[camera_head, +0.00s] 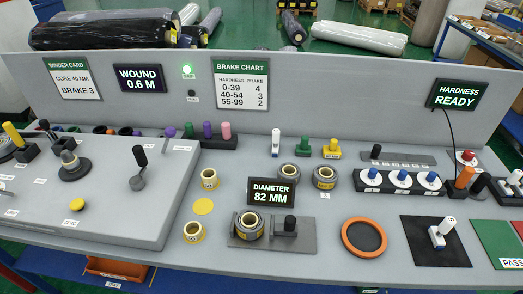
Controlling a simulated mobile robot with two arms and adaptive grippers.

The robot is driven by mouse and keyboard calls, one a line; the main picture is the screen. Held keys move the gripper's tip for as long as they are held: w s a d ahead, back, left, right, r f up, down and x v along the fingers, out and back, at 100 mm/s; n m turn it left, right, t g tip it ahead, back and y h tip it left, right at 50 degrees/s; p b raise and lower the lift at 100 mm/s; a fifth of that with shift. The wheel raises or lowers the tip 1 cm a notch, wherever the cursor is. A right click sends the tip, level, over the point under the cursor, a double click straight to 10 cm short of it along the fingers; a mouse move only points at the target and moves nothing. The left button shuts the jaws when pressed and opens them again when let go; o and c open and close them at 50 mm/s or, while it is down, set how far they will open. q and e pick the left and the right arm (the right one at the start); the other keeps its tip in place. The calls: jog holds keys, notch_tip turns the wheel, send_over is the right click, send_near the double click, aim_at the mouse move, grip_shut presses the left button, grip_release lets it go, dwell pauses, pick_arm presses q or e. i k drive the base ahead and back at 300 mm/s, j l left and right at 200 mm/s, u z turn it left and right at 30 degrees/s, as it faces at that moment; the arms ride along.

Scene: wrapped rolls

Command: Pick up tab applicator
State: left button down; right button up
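No readable label marks which tool is the tab applicator. Another white-handled tool (438,234) stands on a black square pad (430,255) at the front right. An orange upright piece (464,177) stands at the right, beside a dark one. All rest on the grey bench, with nothing gripping them. Neither of my grippers is in view.
Small wrapped rolls (209,179) stand mid-bench. One roll (249,226) sits on a grey plate by the diameter display (271,193). An orange ring (364,238) lies right of it. A raised panel (130,205) fills the left. Blue-knobbed dials (401,178) stand right.

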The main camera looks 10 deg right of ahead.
aim_at(436, 233)
jog(key=z, duration=1.85)
